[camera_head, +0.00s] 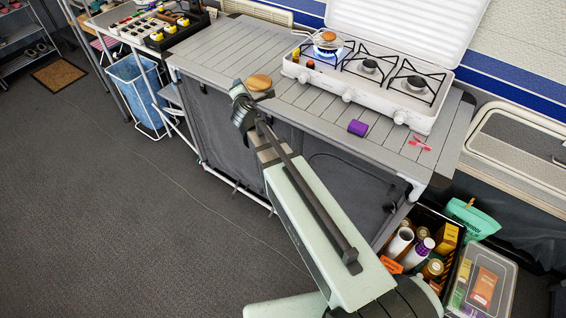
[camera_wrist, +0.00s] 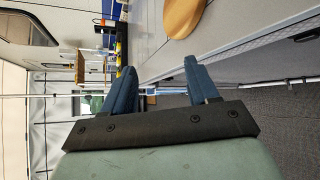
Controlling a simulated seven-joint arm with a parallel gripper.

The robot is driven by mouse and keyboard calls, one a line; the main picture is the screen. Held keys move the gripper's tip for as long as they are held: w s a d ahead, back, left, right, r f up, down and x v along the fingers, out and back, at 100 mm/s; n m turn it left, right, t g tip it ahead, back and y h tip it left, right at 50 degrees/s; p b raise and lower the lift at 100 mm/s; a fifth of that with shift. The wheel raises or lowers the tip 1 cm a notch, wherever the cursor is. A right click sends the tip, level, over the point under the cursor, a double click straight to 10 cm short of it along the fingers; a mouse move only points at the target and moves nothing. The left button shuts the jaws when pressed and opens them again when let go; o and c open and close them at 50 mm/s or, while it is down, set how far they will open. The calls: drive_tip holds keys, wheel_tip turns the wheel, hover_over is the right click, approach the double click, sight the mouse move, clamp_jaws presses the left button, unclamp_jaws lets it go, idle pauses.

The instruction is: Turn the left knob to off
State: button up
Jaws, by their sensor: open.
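A white three-burner stove (camera_head: 375,88) stands on the grey slatted counter in the head view. Its left burner has a blue flame (camera_head: 318,51) under a small round pan or lid. The left knob (camera_head: 303,77) is on the stove's front face below that burner; its setting is too small to read. My gripper (camera_head: 240,92) is at the counter's front edge, left of the stove and apart from the knob. In the wrist view my gripper (camera_wrist: 160,85) has its two blue fingers spread, with nothing between them. The stove is not seen there.
A round wooden board or lid (camera_head: 258,83) lies on the counter beside my gripper. A purple cylinder (camera_head: 357,128) and a small red item (camera_head: 420,142) lie in front of the stove. Crates of groceries (camera_head: 478,283) stand at the lower right.

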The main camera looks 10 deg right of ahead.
drive_tip(key=w+a+f+y, duration=0.1)
drive_tip(key=a+f, duration=0.1)
drive_tip(key=a, duration=0.2)
drive_tip(key=s+d+f+m+g+h, duration=0.3)
drive_tip(key=s+d+f+m+g, duration=0.1)
drive_tip(key=s+d+f, duration=0.3)
drive_tip(key=s+d+f+m+g+h, duration=0.3)
drive_tip(key=s+d+f+m+g, duration=0.1)
drive_tip(key=s+d+f, duration=0.4)
drive_tip(key=shift+s+f+m, duration=0.4)
drive_tip(key=shift+s+f, duration=0.9)
drive_tip(key=shift+f, duration=0.95)
